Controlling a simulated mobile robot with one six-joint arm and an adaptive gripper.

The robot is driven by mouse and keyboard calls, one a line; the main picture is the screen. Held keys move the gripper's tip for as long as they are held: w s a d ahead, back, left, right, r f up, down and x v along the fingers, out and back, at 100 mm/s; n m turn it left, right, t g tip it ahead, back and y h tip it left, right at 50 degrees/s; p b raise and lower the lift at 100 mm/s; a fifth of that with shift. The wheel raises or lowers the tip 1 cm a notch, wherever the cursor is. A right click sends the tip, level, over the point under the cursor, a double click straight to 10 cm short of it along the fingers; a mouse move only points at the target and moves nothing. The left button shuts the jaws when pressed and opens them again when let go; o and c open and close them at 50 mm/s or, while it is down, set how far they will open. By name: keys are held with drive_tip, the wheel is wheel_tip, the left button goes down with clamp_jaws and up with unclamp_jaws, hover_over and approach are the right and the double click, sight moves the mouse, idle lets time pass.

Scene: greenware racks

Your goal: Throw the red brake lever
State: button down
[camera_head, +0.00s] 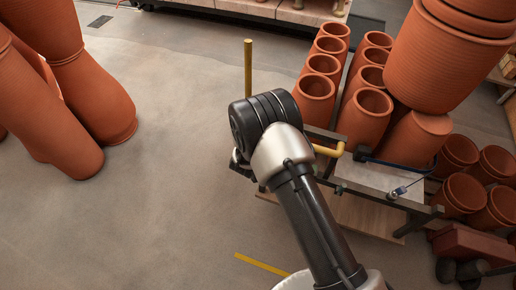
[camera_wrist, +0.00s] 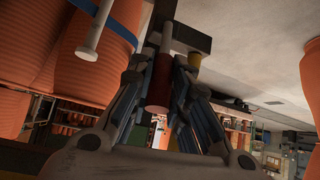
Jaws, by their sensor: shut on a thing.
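The red brake lever (camera_wrist: 160,78) shows in the wrist view as a short red cylinder with a paler end, below a dark bar (camera_wrist: 180,36). My gripper (camera_wrist: 162,72) has one finger on each side of it and is shut on it. In the head view my wrist and arm cover the lever, and only a small dark part of my gripper shows at the left of the wrist. I cannot tell how far the lever is tilted.
A cart with a pale top (camera_head: 385,180) and a yellow bent bar (camera_head: 330,150) stands right of my arm, with terracotta pots (camera_head: 365,118) stacked behind. A yellow post (camera_head: 248,68) stands beyond my wrist. Large pots (camera_head: 95,95) stand left; the floor between (camera_head: 170,120) is clear.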

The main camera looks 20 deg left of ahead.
drive_tip(key=c, duration=1.5)
unclamp_jaws()
drive_tip(key=shift+r, duration=0.1)
drive_tip(key=v, duration=1.1)
drive_tip(key=shift+s+r, duration=0.25)
drive_tip(key=shift+s, duration=0.05)
drive_tip(key=shift+c, duration=0.3)
